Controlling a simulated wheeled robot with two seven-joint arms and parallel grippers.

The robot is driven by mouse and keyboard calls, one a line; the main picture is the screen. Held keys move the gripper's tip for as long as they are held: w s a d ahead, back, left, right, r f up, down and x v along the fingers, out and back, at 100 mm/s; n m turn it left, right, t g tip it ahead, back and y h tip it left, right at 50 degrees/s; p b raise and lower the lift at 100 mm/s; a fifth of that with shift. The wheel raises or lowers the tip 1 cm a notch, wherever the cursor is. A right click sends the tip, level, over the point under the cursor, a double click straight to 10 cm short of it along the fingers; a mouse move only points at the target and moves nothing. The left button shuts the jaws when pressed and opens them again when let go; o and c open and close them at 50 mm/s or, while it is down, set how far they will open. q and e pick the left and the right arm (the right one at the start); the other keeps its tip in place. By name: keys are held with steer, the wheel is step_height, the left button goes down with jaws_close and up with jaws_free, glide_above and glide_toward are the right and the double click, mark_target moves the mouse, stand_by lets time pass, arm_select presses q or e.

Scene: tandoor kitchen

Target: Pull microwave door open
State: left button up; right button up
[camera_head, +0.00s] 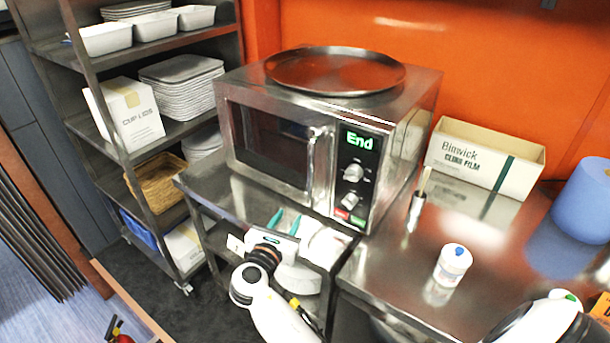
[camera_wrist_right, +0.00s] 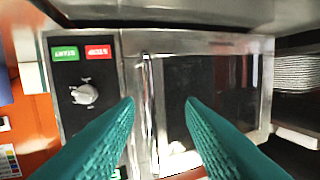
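The silver microwave (camera_head: 390,105) stands on a steel counter with its door (camera_head: 268,145) shut. Its vertical handle (camera_head: 318,165) is at the door's right edge, beside the panel reading "End". My right gripper (camera_head: 285,221), with teal fingers, is open and empty in front of the door's lower part. In the right wrist view, turned upside down, the handle (camera_wrist_right: 149,105) shows between the spread fingertips (camera_wrist_right: 160,100), closer to the left one. I see no grip on it; the remaining distance is hard to tell. My left gripper is not in view.
A round metal tray (camera_head: 335,70) lies on the microwave. A shelf rack (camera_head: 125,150) with dishes stands close on the left.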

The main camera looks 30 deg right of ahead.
steer(key=h, duration=0.2)
glide_toward(309, 178)
steer(key=a, duration=0.1)
steer(key=shift+g, duration=0.3)
steer(key=p+x, duration=0.1)
steer(key=x, duration=0.4)
steer(key=p+x, duration=0.1)
steer(key=x, duration=0.4)
steer(key=shift+s+d+r, duration=0.1)
steer(key=shift+d+r, duration=0.05)
steer(key=shift+r, duration=0.1)
steer(key=shift+x, duration=0.8)
steer(key=shift+c, duration=0.3)
jaws_close()
